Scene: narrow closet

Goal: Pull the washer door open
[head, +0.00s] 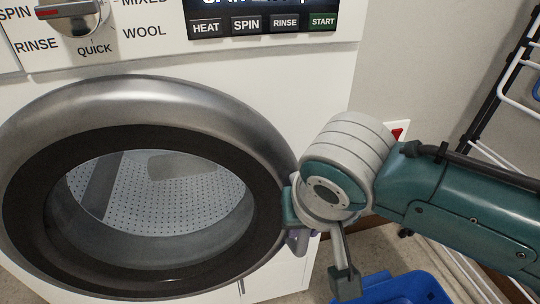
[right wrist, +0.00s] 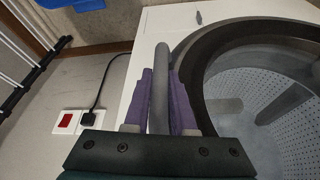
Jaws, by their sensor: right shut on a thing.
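The washer (head: 330,70) is white, with a round front door (head: 215,105) that has a wide silver ring, a dark inner ring and a glass window. The perforated drum shows through the window. The door looks closed or nearly so; a small gap cannot be ruled out. My right gripper (head: 298,238) is at the door's right edge. In the right wrist view, its purple fingers (right wrist: 162,105) are shut on a curved grey handle bar (right wrist: 160,70) at the door's edge. My left gripper is not in view.
A blue basket (head: 400,288) stands on the floor below my right arm. A drying rack (head: 510,85) is at the right. A red-switched socket (right wrist: 68,122) with a plugged-in black cable is on the wall beside the washer. The control panel (head: 262,24) is above the door.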

